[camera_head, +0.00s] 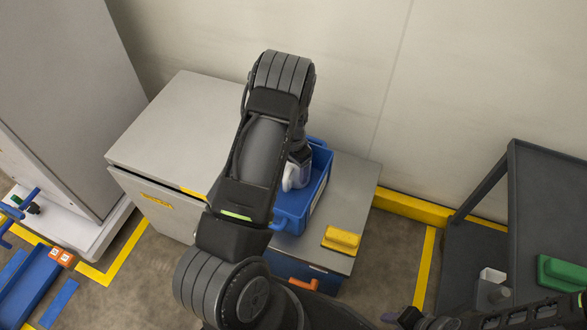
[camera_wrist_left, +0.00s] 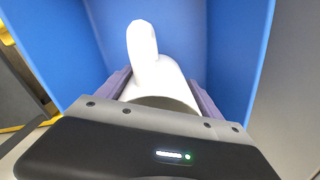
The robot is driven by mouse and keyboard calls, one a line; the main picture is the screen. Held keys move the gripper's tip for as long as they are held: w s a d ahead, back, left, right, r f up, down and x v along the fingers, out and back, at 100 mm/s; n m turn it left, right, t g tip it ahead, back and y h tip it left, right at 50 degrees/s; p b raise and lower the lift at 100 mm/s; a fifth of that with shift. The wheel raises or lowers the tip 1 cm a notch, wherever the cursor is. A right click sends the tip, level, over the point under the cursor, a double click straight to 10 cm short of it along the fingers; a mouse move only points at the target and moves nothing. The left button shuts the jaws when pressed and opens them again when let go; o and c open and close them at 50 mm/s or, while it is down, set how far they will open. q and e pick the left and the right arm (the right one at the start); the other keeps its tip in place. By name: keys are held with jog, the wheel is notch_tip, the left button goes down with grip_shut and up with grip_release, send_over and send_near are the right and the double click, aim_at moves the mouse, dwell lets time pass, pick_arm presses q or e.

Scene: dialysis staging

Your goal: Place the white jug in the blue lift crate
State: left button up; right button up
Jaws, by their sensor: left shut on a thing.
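The white jug (camera_head: 291,177) is inside the blue lift crate (camera_head: 290,218) in the head view, partly covered by my left arm. In the left wrist view the jug (camera_wrist_left: 165,75) sits between the purple-grey fingers of my left gripper (camera_wrist_left: 160,90), which is shut on it. The crate's blue walls (camera_wrist_left: 237,50) rise around the jug on several sides. Whether the jug rests on the crate floor is hidden. My right gripper (camera_head: 408,318) shows only in part at the bottom of the head view, away from the crate, and its opening is unclear.
The crate stands on a grey top (camera_head: 352,185) beside a yellow block (camera_head: 341,239). A grey cabinet (camera_head: 185,125) stands to its left, the wall behind. A dark cart (camera_head: 545,215) at right holds a green item (camera_head: 562,273) and a small pale container (camera_head: 492,275).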

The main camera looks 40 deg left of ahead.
pick_arm(q)
jog(key=shift+f, duration=0.15)
jog(key=o, duration=1.5)
jog(key=shift+r, duration=0.35)
notch_tip(320, 180, up, 12)
jog(key=shift+f+p, duration=0.15)
jog(key=shift+p, duration=0.9)
